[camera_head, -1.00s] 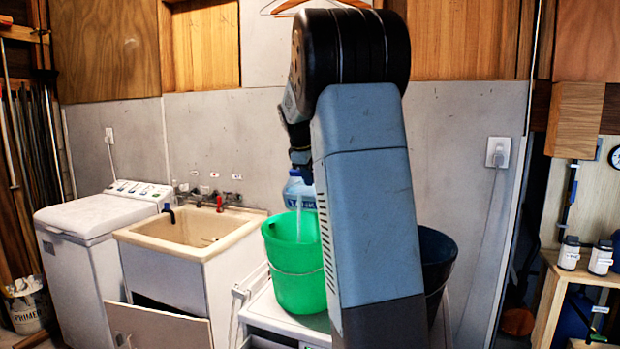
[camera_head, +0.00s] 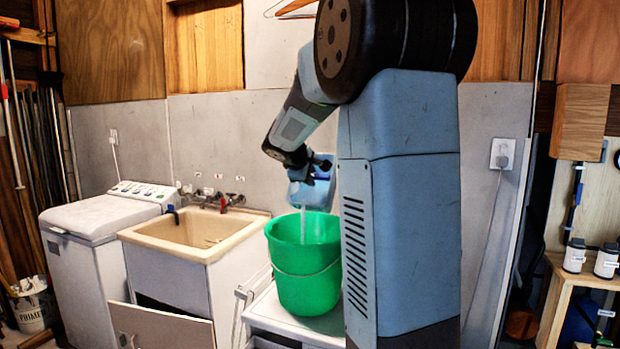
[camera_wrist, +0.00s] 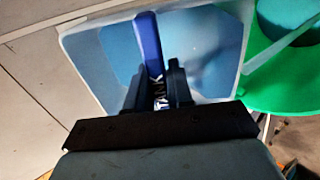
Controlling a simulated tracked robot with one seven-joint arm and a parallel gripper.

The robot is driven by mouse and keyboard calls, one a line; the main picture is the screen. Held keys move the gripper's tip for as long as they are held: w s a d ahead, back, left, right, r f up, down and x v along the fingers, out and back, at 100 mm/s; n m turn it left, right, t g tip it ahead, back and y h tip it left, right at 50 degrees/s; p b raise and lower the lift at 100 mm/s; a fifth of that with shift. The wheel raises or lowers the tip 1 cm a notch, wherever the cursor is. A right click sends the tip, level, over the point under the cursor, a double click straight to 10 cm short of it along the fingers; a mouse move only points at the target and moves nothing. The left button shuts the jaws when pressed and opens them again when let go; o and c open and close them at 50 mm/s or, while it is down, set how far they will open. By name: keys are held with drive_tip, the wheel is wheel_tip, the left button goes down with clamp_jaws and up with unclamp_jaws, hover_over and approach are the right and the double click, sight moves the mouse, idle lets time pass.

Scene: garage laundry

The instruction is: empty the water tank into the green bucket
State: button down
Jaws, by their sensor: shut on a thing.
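The water tank (camera_head: 312,193) is a pale translucent blue box, held tilted over the green bucket (camera_head: 305,288). A thin pale stream runs from the tank down into the bucket. The bucket stands upright on a white appliance top, and its inside floor is hidden. My gripper (camera_head: 316,166) is above the bucket mouth, partly hidden by the tank. The tank body (camera_wrist: 215,48) fills the top, and the bucket (camera_wrist: 285,85) is at right.
A cream sink (camera_head: 190,236) with taps stands left of the bucket, its lower door (camera_head: 160,326) hanging open. A white washing machine (camera_head: 85,240) is further left. A wooden shelf (camera_head: 556,285) with bottles is at right. My arm covers the area right of the bucket.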

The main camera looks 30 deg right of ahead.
drive_tip(key=shift+s+a+f+t+h, duration=0.1)
drive_tip(key=shift+s+a+t+h, duration=0.55)
drive_tip(key=shift+a+t+h, duration=0.35)
drive_tip(key=shift+s+a+r+t+h, duration=0.25)
drive_tip(key=shift+s+a+t+h, duration=0.4)
drive_tip(key=shift+h, duration=0.45)
drive_tip(key=shift+s+a+r+t+h, duration=0.25)
drive_tip(key=shift+s+a+t+h, duration=0.4)
drive_tip(key=shift+h, duration=0.45)
